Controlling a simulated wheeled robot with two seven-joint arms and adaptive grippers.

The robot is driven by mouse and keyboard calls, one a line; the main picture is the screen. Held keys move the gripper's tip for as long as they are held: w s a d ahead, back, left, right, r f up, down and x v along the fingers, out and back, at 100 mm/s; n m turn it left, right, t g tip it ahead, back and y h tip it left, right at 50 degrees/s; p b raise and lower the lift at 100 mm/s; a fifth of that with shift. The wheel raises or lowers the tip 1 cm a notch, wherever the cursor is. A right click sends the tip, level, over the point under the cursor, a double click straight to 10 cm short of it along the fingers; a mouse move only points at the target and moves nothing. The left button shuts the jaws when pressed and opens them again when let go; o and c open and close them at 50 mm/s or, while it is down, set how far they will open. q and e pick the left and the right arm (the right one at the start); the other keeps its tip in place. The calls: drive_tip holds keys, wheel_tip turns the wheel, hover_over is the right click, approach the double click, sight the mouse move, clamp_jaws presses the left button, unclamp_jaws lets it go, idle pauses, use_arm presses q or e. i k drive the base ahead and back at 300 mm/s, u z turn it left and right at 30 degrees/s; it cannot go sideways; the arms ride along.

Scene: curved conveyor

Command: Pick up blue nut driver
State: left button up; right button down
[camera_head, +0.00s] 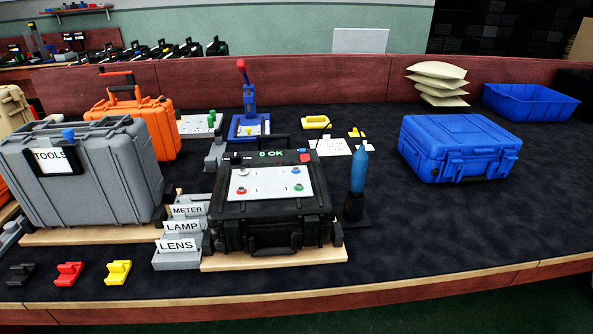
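A blue tool with a tapered tip (359,172), which looks like the blue nut driver, stands upright in a black holder (354,212). It is just right of a black case (270,240) with a light panel on top. The lower end of the tool is hidden in the holder. Neither of my grippers shows in the head view.
A grey TOOLS case (110,185) and orange case (157,125) stand left. Labelled trays (177,262) sit beside the black case. A blue case (450,145) and blue bin (530,103) are right. The dark surface at front right is clear.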

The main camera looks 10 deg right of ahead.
sight(361, 158)
drive_tip(key=z, duration=2.3)
drive_tip(key=i, duration=2)
drive_tip(key=u, duration=2.95)
